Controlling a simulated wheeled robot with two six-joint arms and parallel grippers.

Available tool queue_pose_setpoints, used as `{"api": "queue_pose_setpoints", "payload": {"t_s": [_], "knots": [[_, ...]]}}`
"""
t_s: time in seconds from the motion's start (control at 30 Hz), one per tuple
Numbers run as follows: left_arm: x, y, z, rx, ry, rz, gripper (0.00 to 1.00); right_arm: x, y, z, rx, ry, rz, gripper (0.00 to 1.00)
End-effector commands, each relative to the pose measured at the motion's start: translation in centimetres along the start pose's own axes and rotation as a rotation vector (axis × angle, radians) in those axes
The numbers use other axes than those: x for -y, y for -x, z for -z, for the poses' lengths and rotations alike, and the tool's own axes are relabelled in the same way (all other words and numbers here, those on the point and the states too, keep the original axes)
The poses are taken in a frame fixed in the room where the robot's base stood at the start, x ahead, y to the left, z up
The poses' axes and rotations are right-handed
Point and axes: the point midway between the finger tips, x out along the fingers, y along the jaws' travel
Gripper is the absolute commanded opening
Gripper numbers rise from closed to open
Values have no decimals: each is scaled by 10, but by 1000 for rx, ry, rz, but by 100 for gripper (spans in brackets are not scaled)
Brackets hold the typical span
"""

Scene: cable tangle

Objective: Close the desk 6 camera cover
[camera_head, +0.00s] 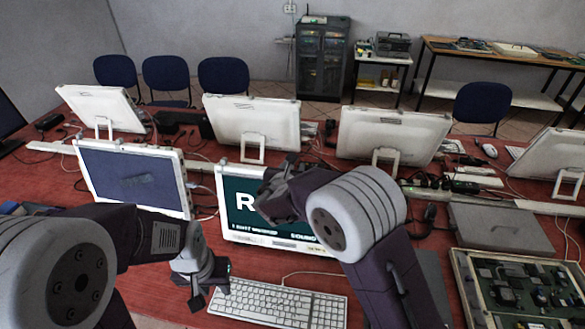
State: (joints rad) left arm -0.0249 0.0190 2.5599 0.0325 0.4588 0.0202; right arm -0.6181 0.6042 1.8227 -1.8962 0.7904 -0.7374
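A white all-in-one computer with a lit green screen (238,226) stands at the front of the red desk. The screen shows a large "R" and more lettering, partly covered by my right arm. My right gripper (276,192) is in front of its upper part, near the top edge; I cannot tell whether it touches or how far its fingers are apart. I cannot make out a camera cover; the middle of the top edge is behind my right gripper. My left gripper (209,292) points down at the keyboard's left end, with its dark fingers apart and nothing visible between them.
A white keyboard (282,304) lies before the lit screen. A second monitor with a dark blue screen (133,179) stands to its left. Monitors facing away (252,122) line the back. A closed grey laptop (500,229) and an open circuit case (518,287) lie right. Cables run between.

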Motion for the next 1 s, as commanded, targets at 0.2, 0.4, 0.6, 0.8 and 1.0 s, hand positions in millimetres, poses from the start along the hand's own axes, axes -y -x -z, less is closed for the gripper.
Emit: {"api": "queue_pose_setpoints", "payload": {"t_s": [0.2,0.4,0.6,0.8,1.0], "knots": [[0,-9,-1,0,0,0,36,0,37,1,2,-2,-5,36],[0,-13,-1,0,0,0,36,2,77,0,1,-3,-3,36],[0,-14,-1,0,0,0,36,4,90,0,0,-2,0,36],[0,-13,-1,0,0,0,36,4,90,0,0,-3,1,36],[0,-13,-1,0,0,0,36,6,88,-1,0,-5,5,36]]}}
